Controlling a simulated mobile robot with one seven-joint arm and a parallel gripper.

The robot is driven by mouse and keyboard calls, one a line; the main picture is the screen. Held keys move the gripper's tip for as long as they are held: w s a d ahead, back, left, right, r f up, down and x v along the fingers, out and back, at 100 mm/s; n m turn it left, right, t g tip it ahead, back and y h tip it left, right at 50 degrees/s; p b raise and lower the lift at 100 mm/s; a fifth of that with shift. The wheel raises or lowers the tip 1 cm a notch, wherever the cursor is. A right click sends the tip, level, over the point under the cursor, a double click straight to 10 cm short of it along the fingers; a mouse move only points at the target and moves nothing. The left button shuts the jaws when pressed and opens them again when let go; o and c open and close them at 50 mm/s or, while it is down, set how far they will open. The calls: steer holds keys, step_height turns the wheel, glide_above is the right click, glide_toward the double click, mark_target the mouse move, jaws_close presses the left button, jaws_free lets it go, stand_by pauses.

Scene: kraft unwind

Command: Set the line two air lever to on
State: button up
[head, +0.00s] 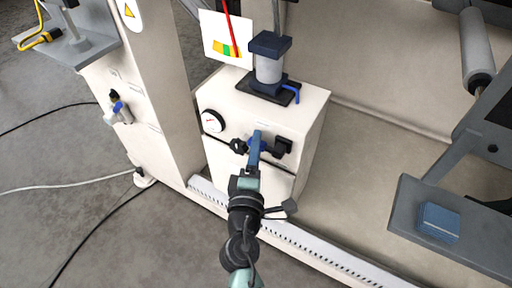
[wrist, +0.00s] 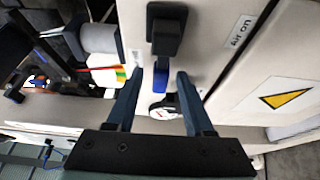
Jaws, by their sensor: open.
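The air lever, a blue handle (wrist: 161,86) on a black valve body (wrist: 166,28), is on the front of a white cabinet (head: 312,117). In the head view the valve's black block (head: 283,147) shows right of my gripper (head: 256,136), which covers much of the handle. In the wrist view my gripper (wrist: 160,73) is open, with one finger on each side of the handle. Contact cannot be told. The handle points away from the black body, towards the round gauge (wrist: 164,107). An "Air on" label (wrist: 240,31) is beside the valve.
The gauge (head: 212,121) is on the cabinet front, left of my gripper. A filter unit (head: 269,65) stands on top. Another blue-handled fitting (head: 120,109) is on the left column. Cables lie on the floor.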

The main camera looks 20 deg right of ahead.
jaws_close()
stand_by(1.4)
